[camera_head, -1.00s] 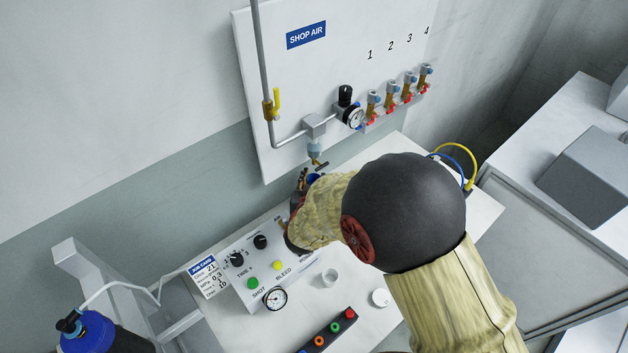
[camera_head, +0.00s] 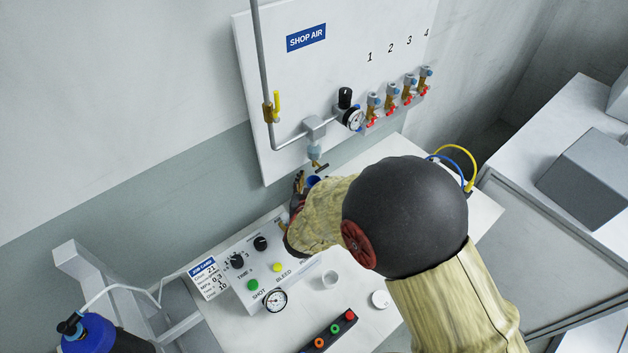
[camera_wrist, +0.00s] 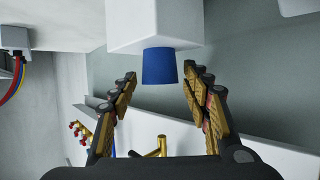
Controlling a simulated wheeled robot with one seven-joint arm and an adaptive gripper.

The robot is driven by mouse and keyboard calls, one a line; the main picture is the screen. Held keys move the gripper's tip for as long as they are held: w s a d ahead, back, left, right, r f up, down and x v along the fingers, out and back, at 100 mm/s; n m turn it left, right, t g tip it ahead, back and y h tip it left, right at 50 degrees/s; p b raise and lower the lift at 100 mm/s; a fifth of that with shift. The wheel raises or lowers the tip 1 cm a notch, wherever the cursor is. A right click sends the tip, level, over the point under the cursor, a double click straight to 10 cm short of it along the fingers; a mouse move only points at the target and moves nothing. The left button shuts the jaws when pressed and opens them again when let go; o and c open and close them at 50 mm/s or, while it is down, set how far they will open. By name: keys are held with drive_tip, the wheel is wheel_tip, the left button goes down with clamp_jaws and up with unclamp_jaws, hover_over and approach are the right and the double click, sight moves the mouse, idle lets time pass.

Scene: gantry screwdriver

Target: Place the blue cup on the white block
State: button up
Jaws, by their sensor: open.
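The blue cup (camera_wrist: 159,67) meets a face of the white block (camera_wrist: 150,25) in the wrist view, which seems turned upside down, so the cup appears to stand upright on the block. My gripper (camera_wrist: 160,72) is open, with one finger on each side of the cup and a visible gap on both sides. In the head view my gripper (camera_head: 304,184) is partly hidden by my wrist.
The wall panel (camera_head: 280,80) with its pipe and valves (camera_head: 391,97) rises just behind my gripper.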

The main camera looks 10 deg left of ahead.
drive_tip(key=p+v, duration=0.3)
drive_tip(key=v, duration=0.8)
drive_tip(key=shift+s, duration=0.15)
drive_tip(key=d+r+g+y, duration=0.2)
drive_tip(key=d+r, duration=0.2)
drive_tip(key=r, duration=0.4)
drive_tip(key=d+r+g+y, duration=0.15)
drive_tip(key=d+r, duration=0.25)
drive_tip(key=r, duration=0.4)
drive_tip(key=s+d+r+g+h, duration=0.2)
drive_tip(key=s+d, duration=0.8)
drive_tip(key=s+d+r+g+h, duration=0.2)
drive_tip(key=s+d+r, duration=0.1)
drive_tip(key=s+d, duration=0.6)
drive_tip(key=shift+s+d+r+m, duration=0.3)
drive_tip(key=shift+s+d, duration=0.1)
drive_tip(key=shift+d, duration=0.4)
